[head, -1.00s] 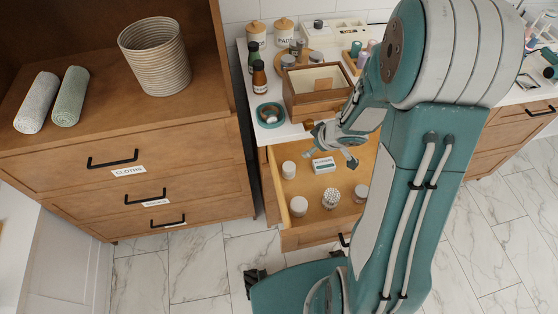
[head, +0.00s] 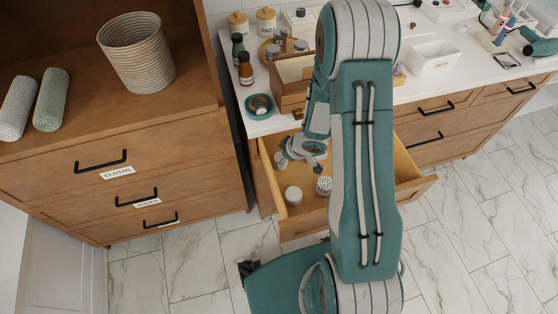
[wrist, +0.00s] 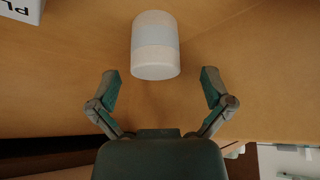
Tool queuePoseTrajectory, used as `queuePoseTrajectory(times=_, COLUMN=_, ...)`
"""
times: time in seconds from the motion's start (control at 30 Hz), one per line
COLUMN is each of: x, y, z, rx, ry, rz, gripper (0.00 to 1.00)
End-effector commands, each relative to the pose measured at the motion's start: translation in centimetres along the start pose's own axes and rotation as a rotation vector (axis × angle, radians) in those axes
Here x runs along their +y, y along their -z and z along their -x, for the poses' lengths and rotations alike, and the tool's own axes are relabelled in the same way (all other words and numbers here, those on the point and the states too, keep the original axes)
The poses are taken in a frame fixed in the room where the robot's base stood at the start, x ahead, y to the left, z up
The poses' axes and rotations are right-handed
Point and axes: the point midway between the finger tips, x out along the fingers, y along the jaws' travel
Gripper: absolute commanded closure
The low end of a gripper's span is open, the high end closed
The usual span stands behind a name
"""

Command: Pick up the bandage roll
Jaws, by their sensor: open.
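The cylinder is just ahead of the fingertips, and I see no contact. In the head view my gripper (head: 290,152) is over the left part of the open drawer (head: 408,178).
A white round container (head: 293,195) and a jar with a dotted top (head: 323,185) stand in the drawer's front. A white lettered box (wrist: 22,10) is at the wrist view's upper left. A wooden box (head: 291,94) and teal dish (head: 259,106) sit on the counter above.

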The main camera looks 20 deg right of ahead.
Motion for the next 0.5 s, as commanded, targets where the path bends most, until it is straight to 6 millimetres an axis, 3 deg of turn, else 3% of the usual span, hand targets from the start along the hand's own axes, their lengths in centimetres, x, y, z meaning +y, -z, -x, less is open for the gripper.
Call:
queuePoseTrajectory(times=0.13, x=0.1, y=-0.1, z=-1.6, rx=0.001, ry=0.001, rz=0.0, gripper=0.0)
queuePoseTrajectory(times=0.4, x=0.1, y=0.1, z=-1.8, rx=0.001, ry=-0.002, rz=0.001, gripper=0.0)
queuePoseTrajectory(times=0.43, x=0.1, y=0.1, z=-1.8, rx=0.001, ry=-0.002, rz=0.001, gripper=0.09)
queuePoseTrajectory(times=0.5, x=0.1, y=0.1, z=-1.8, rx=0.001, ry=-0.002, rz=0.001, gripper=0.4)
